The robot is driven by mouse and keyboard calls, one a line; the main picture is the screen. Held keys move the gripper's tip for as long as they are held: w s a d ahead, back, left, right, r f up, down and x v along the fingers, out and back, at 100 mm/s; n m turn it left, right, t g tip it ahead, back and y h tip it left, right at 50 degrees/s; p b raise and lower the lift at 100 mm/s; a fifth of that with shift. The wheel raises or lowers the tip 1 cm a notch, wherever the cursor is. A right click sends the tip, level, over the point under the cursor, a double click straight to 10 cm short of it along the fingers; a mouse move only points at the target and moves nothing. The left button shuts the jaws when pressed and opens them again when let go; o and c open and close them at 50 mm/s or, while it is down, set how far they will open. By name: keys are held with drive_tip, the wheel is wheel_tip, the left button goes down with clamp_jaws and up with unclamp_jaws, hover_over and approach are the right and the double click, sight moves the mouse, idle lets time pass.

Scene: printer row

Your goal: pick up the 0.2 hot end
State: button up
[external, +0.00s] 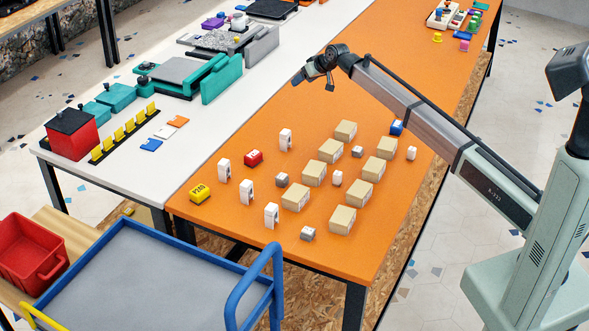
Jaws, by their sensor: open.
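No label reading 0.2 is legible, so I cannot tell which item is the 0.2 hot end. Several small upright white items with dark marks stand on the orange table: one at the back (285,139), one at the left (224,169), one in the middle (246,191) and one at the front (271,215). Smaller grey blocks (282,180) and white blocks (337,178) stand among tan boxes. My gripper (314,82) is open and appears empty, raised above the far left part of the orange table, apart from all these items.
Several tan boxes (296,197) fill the middle of the orange table (400,75). A yellow block (199,192), a red block (253,157) and a blue block (396,128) stand around them. Teal printer parts (222,78) lie on the white table. The far orange surface is mostly clear.

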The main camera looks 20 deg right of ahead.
drive_tip(key=s+a+f+n+g, duration=0.1)
drive_tip(key=s+a, duration=0.5)
drive_tip(key=a, duration=0.3)
drive_tip(key=s+a+f+n+g, duration=0.1)
drive_tip(key=s+a+n, duration=0.1)
drive_tip(key=s+a, duration=0.55)
drive_tip(key=n+g+h, duration=0.1)
drive_tip(key=n+g, duration=0.1)
drive_tip(key=n, duration=0.1)
approach(222, 170)
drive_tip(key=x, duration=0.4)
drive_tip(key=w+x, duration=0.1)
drive_tip(key=x, duration=0.3)
drive_tip(key=d+x, duration=0.1)
drive_tip(key=x, duration=0.3)
drive_tip(key=shift+w+r, duration=0.1)
drive_tip(key=shift+w, duration=0.15)
drive_tip(key=c, duration=1.1)
